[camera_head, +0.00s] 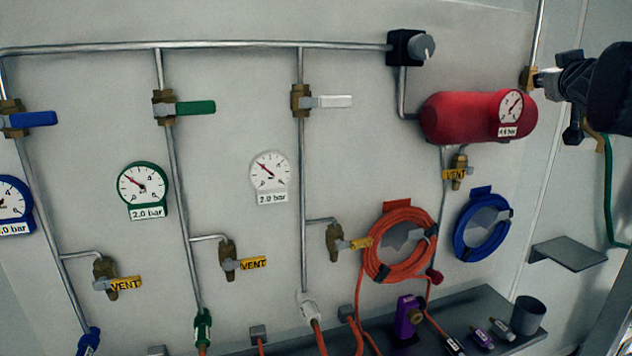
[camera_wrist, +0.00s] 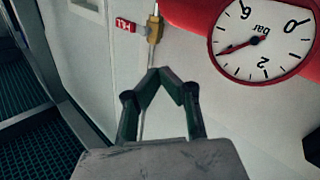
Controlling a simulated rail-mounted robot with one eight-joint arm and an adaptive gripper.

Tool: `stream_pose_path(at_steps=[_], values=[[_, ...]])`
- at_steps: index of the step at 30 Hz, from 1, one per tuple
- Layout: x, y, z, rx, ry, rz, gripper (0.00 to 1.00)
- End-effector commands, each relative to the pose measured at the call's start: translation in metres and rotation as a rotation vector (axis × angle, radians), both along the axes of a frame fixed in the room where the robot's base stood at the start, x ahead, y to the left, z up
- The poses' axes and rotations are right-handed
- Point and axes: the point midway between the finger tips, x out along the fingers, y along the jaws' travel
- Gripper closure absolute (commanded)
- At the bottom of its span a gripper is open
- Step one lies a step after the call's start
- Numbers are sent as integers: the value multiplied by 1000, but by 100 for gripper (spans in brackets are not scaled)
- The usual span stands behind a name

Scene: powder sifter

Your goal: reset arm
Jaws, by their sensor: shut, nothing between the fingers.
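My gripper (camera_head: 562,82) is at the upper right of the head view, beside a brass valve (camera_head: 528,78) on the vertical pipe; I cannot tell whether they touch. In the wrist view its two green-grey fingers (camera_wrist: 167,75) lean together and meet at their tips, shut and empty. A brass fitting (camera_wrist: 155,28) with a red and white tag (camera_wrist: 125,25) shows beyond the fingertips. The red tank (camera_head: 465,117) with its round gauge is left of my gripper; its gauge (camera_wrist: 262,38) appears upside down in the wrist view.
The wall panel carries pipes with blue, green and white (camera_head: 332,101) valve handles, several gauges and yellow VENT valves. Coiled orange (camera_head: 372,240) and blue (camera_head: 460,228) hoses hang below the tank. A shelf (camera_head: 470,318) holds a grey cup (camera_head: 527,316). A small ledge (camera_head: 570,254) stands at right.

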Motion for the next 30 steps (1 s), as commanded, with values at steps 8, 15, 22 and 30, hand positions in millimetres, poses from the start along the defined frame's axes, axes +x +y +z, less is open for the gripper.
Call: stream_pose_path(at_steps=[8,15,22,30], values=[[-74,78,-154,196,211,-73,100],[-140,144,-280,328,440,-42,100],[-209,211,-393,422,676,54,100],[-272,265,-476,477,874,171,100]])
